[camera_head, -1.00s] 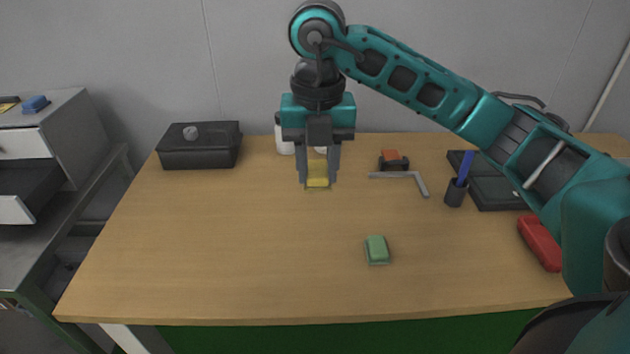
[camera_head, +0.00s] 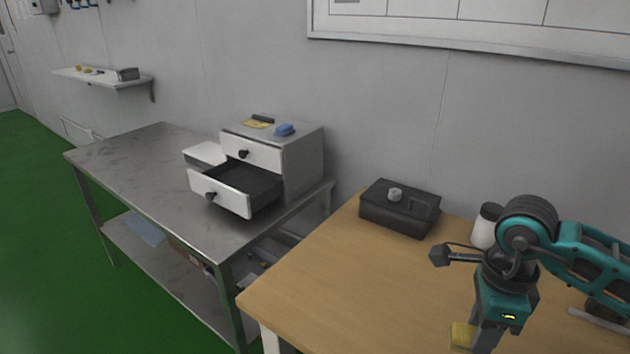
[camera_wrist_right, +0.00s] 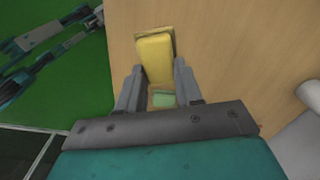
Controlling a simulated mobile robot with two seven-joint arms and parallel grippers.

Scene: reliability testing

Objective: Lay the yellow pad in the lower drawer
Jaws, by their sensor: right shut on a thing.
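The yellow pad (camera_head: 462,335) is in my right gripper (camera_head: 476,342), over the wooden table at the lower right of the head view. In the right wrist view the pad (camera_wrist_right: 155,58) sits between the two fingers (camera_wrist_right: 156,80). The lower drawer (camera_head: 219,193) is pulled open on the grey cabinet (camera_head: 305,165); its dark inside looks empty. The upper drawer (camera_head: 253,155) is shut. The drawer is well to the left of my right gripper. Part of my left arm shows at the wrist view's upper left, too unclear to tell its jaws.
A white box (camera_head: 205,153) is beside the drawers. A black case (camera_head: 400,210) and white bottle (camera_head: 486,226) stand on the wooden table (camera_head: 340,285).

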